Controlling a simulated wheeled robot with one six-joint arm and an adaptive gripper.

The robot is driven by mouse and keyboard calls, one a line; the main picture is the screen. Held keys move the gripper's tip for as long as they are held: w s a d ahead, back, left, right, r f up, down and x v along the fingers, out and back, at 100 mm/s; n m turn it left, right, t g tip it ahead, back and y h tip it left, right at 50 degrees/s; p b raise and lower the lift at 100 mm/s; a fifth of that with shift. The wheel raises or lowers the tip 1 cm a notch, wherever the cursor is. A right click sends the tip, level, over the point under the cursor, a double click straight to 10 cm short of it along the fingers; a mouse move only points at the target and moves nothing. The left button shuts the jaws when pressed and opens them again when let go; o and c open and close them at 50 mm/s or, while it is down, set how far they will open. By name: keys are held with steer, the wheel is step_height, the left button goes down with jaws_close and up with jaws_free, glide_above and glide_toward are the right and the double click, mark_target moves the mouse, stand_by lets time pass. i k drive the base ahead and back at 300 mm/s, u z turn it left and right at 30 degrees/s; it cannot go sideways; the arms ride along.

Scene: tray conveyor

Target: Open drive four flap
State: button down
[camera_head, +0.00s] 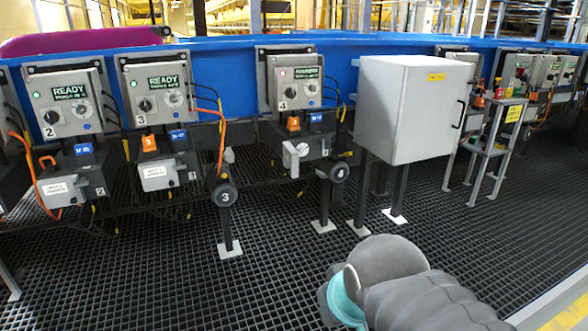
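The drive four station stands in the middle of the blue conveyor side. Its upper grey control box (296,88) has a green display, knobs and a "4" label. Below it is a dark lower box (319,147) with an orange part and a blue display on top. A pale flap-like plate (297,158) is at the left of the lower box's front. It looks different from the flat labelled plates on drives two and three; its exact angle is unclear. My arm shows at the bottom right, well apart from drive four. My gripper is not in view.
Drive two (73,103) and drive three (158,92) stand to the left, with hanging cables. A large grey cabinet (405,108) on legs stands just right of drive four. A small stand (494,140) is farther right. The grated floor (270,285) in front is clear.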

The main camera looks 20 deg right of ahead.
mark_target(290, 156)
steer(key=u, duration=0.5)
steer(key=k, duration=0.15)
steer(key=z, duration=1.45)
steer(key=i, duration=1.45)
steer(key=u, duration=1.1)
steer(key=i, duration=0.25)
steer(key=u, duration=0.1)
